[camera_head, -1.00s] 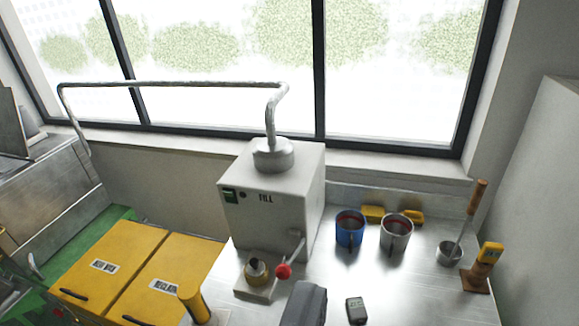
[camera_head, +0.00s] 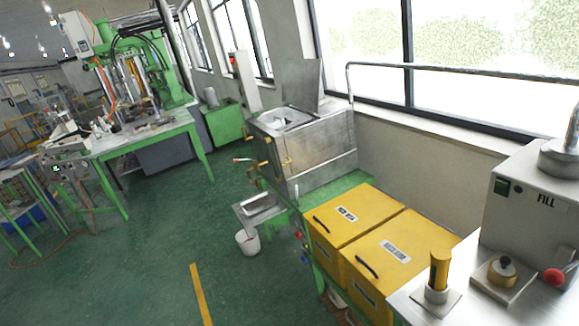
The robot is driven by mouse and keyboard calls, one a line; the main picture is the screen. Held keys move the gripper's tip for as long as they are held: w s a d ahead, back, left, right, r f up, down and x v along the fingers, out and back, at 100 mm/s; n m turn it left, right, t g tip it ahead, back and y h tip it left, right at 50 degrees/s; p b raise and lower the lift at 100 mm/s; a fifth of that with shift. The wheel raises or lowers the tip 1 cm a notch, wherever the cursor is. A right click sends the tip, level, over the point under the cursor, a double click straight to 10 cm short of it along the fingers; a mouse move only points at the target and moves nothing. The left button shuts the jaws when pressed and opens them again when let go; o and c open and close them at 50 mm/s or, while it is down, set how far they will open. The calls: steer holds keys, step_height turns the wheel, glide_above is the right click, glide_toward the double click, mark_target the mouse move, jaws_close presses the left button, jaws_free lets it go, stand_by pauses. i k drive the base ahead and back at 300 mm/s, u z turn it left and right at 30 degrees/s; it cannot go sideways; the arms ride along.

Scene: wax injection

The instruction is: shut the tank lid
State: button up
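The steel tank (camera_head: 318,145) stands in the middle of the view, against the wall below the windows. Its lid (camera_head: 303,84) appears to be the flat metal panel standing raised at the back of the tank top. The tank's top opening (camera_head: 284,119) shows, with something pale inside that I cannot make out. Brass-coloured valves are on the tank's front. My gripper is not in view, so I cannot see its fingers or what it holds.
Two yellow bins (camera_head: 352,213) stand right of the tank. A steel bench with the FILL machine (camera_head: 530,215) is at the right edge. A white bucket (camera_head: 248,242) sits on the floor below a steel tray (camera_head: 262,206). Green floor at left centre is open.

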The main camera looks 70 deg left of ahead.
mark_target(302, 77)
steer(key=k, duration=0.8)
steer(key=u, duration=0.45)
steer(key=i, duration=1.15)
steer(key=u, duration=1.05)
steer(key=i, duration=1.65)
steer(key=u, duration=0.45)
steer(key=k, duration=1)
steer(key=u, duration=1.05)
steer(key=i, duration=0.45)
steer(key=u, duration=0.05)
